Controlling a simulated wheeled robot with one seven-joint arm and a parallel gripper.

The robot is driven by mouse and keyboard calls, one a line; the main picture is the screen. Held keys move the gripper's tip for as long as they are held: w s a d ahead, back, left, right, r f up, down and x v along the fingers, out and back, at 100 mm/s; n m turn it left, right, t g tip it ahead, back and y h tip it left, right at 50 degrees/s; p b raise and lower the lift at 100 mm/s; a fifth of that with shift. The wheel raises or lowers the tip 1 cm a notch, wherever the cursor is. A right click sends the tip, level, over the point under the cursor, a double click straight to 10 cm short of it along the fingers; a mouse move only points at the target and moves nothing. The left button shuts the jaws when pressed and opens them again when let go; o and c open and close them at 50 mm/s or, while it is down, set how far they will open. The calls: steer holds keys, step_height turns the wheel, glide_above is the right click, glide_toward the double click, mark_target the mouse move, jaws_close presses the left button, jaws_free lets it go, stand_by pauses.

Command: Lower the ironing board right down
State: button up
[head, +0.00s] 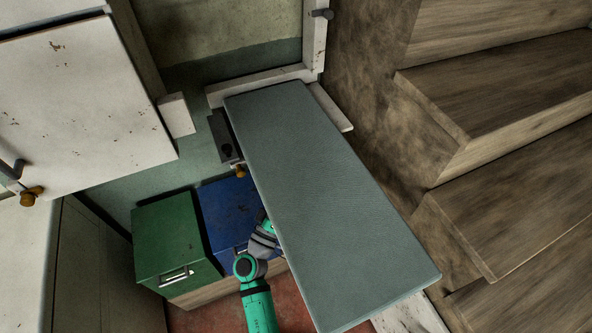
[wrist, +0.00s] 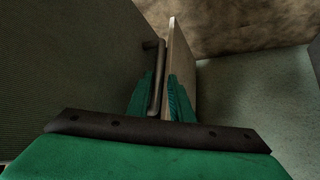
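The ironing board (head: 325,200) has a grey-green cover and stands out from the wall, long and sloping across the middle of the head view. Its near end is at the lower right. My gripper is hidden behind the board's left edge in the head view; only my arm shows there. In the wrist view my gripper (wrist: 160,98) has its green fingers on either side of a thin dark bar handle (wrist: 157,78). A gap seems to show between the bar and the right finger. A textured grey surface (wrist: 70,65), likely the board, is close on the left.
A green box (head: 175,240) and a blue box (head: 226,212) stand left of the board. Wooden stairs (head: 500,170) rise on the right. A white cabinet door (head: 80,105) is at upper left. A pale panel (wrist: 183,65) stands beside the handle.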

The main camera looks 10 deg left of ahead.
steer(key=v, duration=0.7)
steer(key=shift+s+a+f, duration=0.1)
steer(key=shift+s, duration=0.05)
steer(key=s+d+f+m+g+y, duration=0.1)
steer(key=s+d+f+g+y, duration=0.1)
steer(key=s+d+f+g, duration=0.4)
steer(key=s+d+f+m+g+y, duration=0.1)
steer(key=s+d+f+y, duration=0.15)
steer(key=s+f, duration=0.65)
steer(key=s+d+r+m, duration=0.2)
steer(key=s+r+m, duration=0.2)
steer(key=s, duration=0.3)
steer(key=s+d+r+m, duration=0.3)
steer(key=s+r+m, duration=0.1)
steer(key=s+r, duration=0.2)
steer(key=shift+s+d+r+y, duration=0.25)
steer(key=shift+s+r+y, duration=0.15)
steer(key=shift+r+y, duration=0.05)
steer(key=shift+o, duration=0.6)
stand_by(0.5)
